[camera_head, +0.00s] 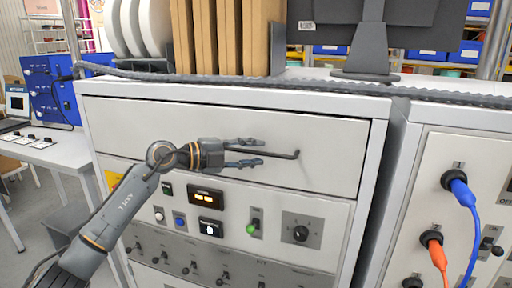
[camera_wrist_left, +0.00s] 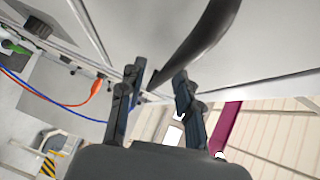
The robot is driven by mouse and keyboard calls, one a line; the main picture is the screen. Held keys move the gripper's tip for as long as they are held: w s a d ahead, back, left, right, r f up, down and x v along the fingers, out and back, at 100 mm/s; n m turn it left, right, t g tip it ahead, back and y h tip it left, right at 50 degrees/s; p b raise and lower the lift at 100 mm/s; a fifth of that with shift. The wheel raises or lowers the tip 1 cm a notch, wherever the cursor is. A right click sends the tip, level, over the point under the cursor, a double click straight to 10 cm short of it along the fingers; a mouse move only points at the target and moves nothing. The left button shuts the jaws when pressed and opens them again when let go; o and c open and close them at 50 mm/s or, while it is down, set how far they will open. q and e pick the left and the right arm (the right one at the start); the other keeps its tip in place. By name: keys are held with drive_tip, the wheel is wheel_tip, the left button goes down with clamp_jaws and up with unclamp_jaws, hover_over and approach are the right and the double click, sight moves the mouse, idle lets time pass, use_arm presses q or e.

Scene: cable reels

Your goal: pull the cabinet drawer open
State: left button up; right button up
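The cabinet drawer (camera_head: 335,150) has a wide pale front below the cabinet top and looks shut, flush with its frame. Its dark bar handle (camera_head: 290,155) runs sideways across the front and bends into it at the right end. My left gripper (camera_head: 261,152) is in front of the drawer, its fingers apart above and below the handle. In the left wrist view the handle (camera_wrist_left: 205,38) reaches down between the spread fingers of the left gripper (camera_wrist_left: 160,68); I cannot tell whether either finger touches it. My right gripper is not in view.
A ribbed dark hose (camera_head: 250,83) lies along the cabinet top. Blue (camera_head: 465,193) and orange (camera_head: 437,250) cables plug into the right cabinet.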

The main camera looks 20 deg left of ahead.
use_arm(q)
drive_tip(key=shift+w+d, duration=0.35)
drive_tip(key=shift+d, duration=0.05)
clamp_jaws()
drive_tip(key=shift+f, duration=0.1)
